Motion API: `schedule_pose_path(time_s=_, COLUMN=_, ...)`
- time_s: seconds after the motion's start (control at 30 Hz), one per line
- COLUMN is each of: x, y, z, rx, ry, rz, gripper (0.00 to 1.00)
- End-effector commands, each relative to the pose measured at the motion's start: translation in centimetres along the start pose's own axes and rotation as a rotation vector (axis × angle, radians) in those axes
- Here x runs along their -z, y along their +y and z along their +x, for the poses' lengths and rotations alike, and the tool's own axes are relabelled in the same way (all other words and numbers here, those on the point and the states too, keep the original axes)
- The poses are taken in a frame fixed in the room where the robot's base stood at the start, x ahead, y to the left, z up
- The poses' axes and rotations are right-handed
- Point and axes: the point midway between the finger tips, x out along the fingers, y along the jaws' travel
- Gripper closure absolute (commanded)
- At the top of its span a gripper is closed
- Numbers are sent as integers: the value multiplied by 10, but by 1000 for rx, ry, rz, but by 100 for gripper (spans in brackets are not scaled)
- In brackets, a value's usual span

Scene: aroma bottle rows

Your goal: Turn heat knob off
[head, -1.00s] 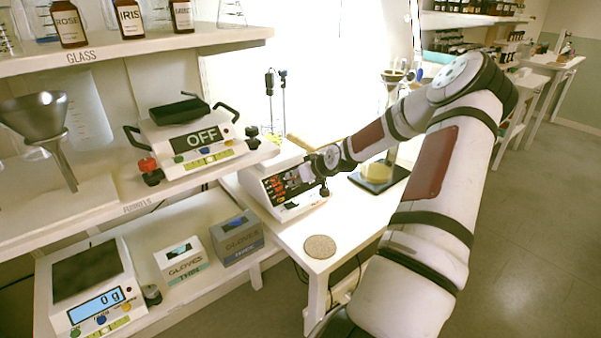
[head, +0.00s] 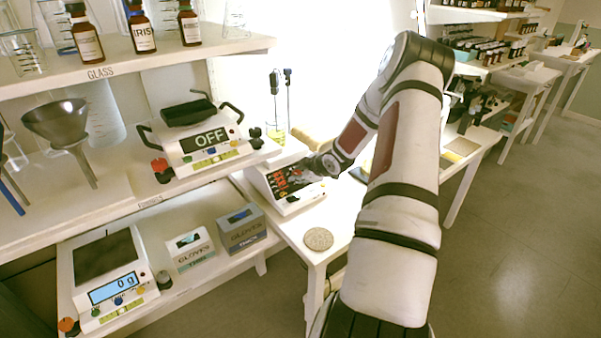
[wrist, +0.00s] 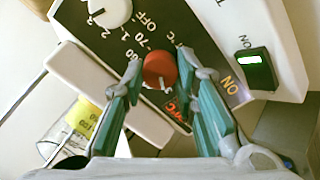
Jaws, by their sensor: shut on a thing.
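The heat knob is a round red knob (wrist: 160,69) on the black front panel of a white hotplate (head: 290,205). In the wrist view a dial scale with OFF, 70 and other numbers surrounds it. My gripper (wrist: 158,75) has its teal fingers on both sides of the red knob, shut on it. A white knob (wrist: 110,10) sits higher on the same panel. A lit green switch (wrist: 255,68) marked ON is at the right. In the head view my gripper (head: 312,178) is at the panel, and the red knob cannot be made out there.
A round cork mat (head: 318,239) lies on the white table in front of the hotplate. A scale showing OFF (head: 205,142) stands on the shelf to the left. Glove boxes (head: 241,228) and another scale (head: 110,270) are on the lower shelf.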

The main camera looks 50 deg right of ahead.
Motion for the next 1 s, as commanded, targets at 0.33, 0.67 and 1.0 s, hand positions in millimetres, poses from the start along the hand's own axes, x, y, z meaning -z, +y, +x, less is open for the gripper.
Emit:
schedule_pose_path(time_s=0.33, x=0, y=-2, z=1, rx=-2, ry=-1, rz=-328, gripper=100)
schedule_pose_path(time_s=0.67, x=0, y=-2, z=2, rx=-5, ry=-1, rz=-577, gripper=100)
schedule_pose_path(time_s=1.0, x=-1, y=-2, z=0, rx=-8, ry=-2, rz=-706, gripper=100)
